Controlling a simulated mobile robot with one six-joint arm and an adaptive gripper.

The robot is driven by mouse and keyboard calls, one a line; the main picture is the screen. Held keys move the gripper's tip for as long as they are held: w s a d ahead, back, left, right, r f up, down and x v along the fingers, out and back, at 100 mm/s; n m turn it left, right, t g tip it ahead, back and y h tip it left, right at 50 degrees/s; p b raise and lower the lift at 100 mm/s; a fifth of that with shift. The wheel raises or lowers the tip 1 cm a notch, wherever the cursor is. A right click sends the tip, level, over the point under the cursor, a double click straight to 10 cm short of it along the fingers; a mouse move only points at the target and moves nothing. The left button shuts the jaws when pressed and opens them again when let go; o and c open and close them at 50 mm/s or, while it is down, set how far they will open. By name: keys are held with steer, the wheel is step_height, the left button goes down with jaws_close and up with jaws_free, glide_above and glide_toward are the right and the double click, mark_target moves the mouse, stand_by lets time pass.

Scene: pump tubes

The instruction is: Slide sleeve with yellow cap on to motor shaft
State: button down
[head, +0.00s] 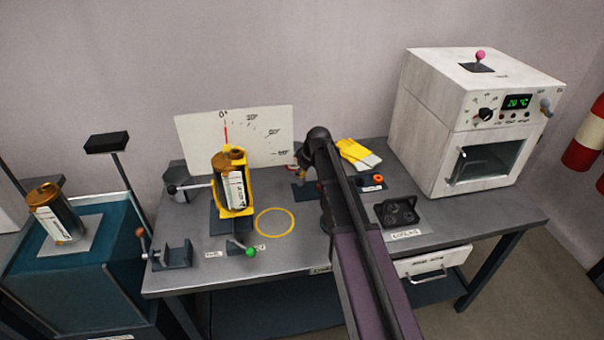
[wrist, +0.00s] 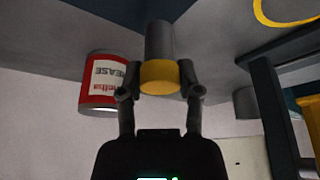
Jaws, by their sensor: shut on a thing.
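In the wrist view my gripper (wrist: 160,92) is shut on the sleeve, a grey cylinder (wrist: 159,42) with a yellow cap (wrist: 160,77). The fingers hold it at the yellow end, and the grey part points away from my palm. In the head view my arm hides most of the gripper and the sleeve. A brass-coloured cylinder (head: 235,188) with a white label sits tilted in a yellow cradle on the bench, left of my arm. It may be the motor housing; I cannot make out a shaft.
A red and white grease can (wrist: 104,82) is beside the sleeve in the wrist view. The bench (head: 200,272) also bears a yellow ring (head: 275,222), a dial board (head: 262,127), yellow gloves (head: 356,154), a black block (head: 397,212) and a white oven (head: 478,120). Another brass canister (head: 57,213) stands far left.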

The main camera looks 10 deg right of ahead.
steer(key=d, duration=1.6)
steer(key=shift+d+r, duration=0.1)
steer(key=shift+d, duration=0.9)
